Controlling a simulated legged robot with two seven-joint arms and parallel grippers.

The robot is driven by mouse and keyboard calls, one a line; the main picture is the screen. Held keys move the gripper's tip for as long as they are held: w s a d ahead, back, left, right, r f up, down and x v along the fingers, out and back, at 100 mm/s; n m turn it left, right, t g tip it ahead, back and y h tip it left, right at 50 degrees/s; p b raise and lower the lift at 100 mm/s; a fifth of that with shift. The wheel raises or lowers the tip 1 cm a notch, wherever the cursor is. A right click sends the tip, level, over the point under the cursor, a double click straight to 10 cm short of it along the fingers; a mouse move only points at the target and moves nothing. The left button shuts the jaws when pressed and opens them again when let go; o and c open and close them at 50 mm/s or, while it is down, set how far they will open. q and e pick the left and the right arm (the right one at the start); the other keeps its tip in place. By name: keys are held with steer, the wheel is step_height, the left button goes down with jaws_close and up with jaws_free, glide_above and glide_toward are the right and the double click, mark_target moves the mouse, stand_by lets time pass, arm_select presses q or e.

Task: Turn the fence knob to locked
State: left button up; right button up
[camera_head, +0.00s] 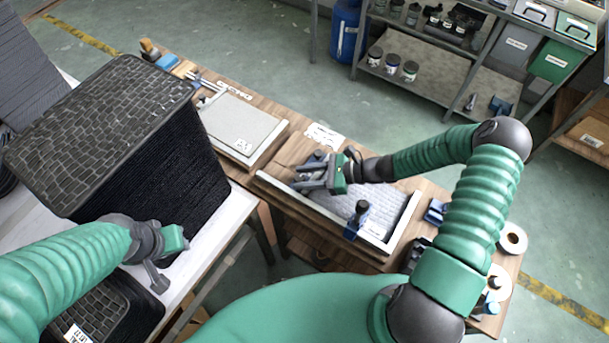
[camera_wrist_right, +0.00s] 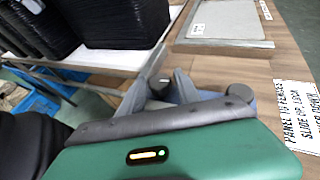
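My right gripper (camera_head: 308,178) is low over the left end of a framed fixture (camera_head: 405,222) with a pale grey textured bed. In the right wrist view its grey fingers stand apart, with a small dark knob (camera_wrist_right: 160,88) with a pale mark between them. I cannot tell whether they touch it. A blue fence part (camera_wrist_right: 212,96) with a rounded dark grey top (camera_wrist_right: 240,95) is beside them, partly hidden by my gripper. Another blue fence (camera_head: 352,231) with a dark knob (camera_head: 361,207) stands nearer on the fixture. My left gripper (camera_head: 157,280) hangs by the black stack; its opening is unclear.
A tall stack of black textured trays (camera_head: 110,90) stands on the white table at left. A flat grey panel (camera_head: 238,122) lies on the wooden bench behind the fixture. A printed label (camera_head: 324,136) is on the bench. Tape rolls (camera_head: 512,240) are at right.

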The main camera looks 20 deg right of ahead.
steer(key=shift+d, duration=0.1)
jaws_close()
steer(key=shift+s+r+m+t+p, duration=0.15)
steer(key=shift+m+t+p, duration=0.25)
steer(key=shift+t+p, duration=0.1)
steer(key=shift+h, duration=0.3)
jaws_free()
steer(key=shift+f, duration=0.2)
